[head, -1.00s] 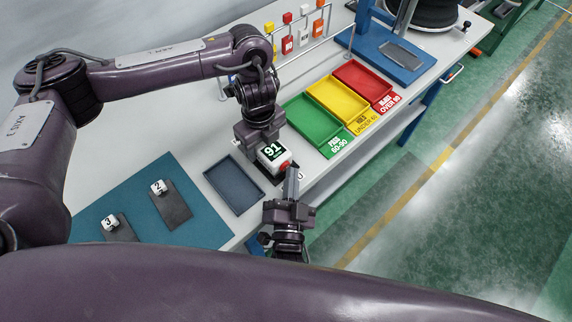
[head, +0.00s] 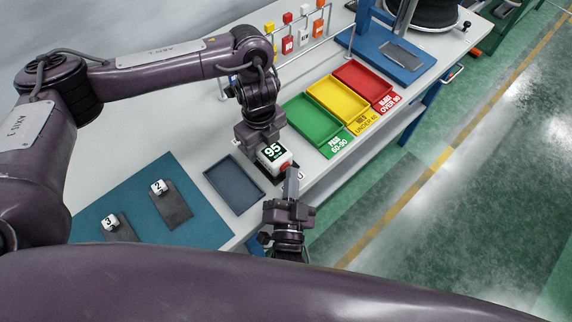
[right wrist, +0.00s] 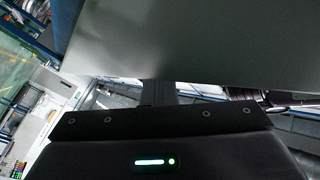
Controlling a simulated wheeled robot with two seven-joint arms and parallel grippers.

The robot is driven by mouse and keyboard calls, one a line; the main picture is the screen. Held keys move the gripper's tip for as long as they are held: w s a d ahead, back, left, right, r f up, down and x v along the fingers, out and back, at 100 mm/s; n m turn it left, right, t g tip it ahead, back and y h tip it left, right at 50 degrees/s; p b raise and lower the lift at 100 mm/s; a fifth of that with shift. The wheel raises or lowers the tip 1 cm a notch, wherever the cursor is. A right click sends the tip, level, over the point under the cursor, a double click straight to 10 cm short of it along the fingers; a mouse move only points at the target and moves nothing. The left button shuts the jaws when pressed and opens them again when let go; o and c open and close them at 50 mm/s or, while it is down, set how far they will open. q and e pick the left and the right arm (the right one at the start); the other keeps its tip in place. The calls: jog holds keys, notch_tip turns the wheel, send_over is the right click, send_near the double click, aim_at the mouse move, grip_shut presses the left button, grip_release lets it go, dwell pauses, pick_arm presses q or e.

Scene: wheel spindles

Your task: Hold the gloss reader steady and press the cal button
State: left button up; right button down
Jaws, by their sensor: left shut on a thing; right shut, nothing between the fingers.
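The gloss reader (head: 274,156) is a white box with a dark display reading 95 in the head view. A red button (head: 285,167) shows on its side toward my right gripper. My left gripper (head: 262,142) is shut on the gloss reader from behind. My right gripper (head: 291,182) is shut and empty, its fingertips close to the red button. I cannot tell whether they touch. The right wrist view shows a large pale grey surface filling its top and no clear view of the reader.
Green (head: 313,122), yellow (head: 338,100) and red (head: 362,82) trays stand on the bench to the right. An empty dark tray (head: 234,184) lies left of the reader. A teal mat (head: 130,190) holds dark plates with white tags 2 (head: 158,187) and 3 (head: 110,222).

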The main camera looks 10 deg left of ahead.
pick_arm(q)
jog(key=shift+s+a+f, duration=0.1)
jog(key=shift+s+f, duration=0.05)
jog(key=shift+f, duration=0.1)
pick_arm(e)
jog(key=shift+s+d, duration=0.2)
jog(key=shift+d, duration=0.1)
jog(key=s+d, duration=0.1)
jog(key=d, duration=0.1)
jog(key=s+d, duration=0.2)
jog(key=shift+s, duration=0.1)
pick_arm(q)
jog(key=shift+a, duration=0.1)
dwell(0.4)
jog(key=o, duration=1.3)
jog(key=shift+o, duration=0.5)
jog(key=shift+w, duration=0.25)
pick_arm(e)
jog(key=shift+a+f, duration=0.1)
jog(key=shift+a, duration=0.05)
pick_arm(q)
jog(key=shift+w+r, duration=0.1)
jog(key=shift+r, duration=0.05)
pick_arm(e)
jog(key=shift+w, duration=0.2)
pick_arm(q)
notch_tip(320, 180, up, 12)
jog(key=shift+f, duration=0.1)
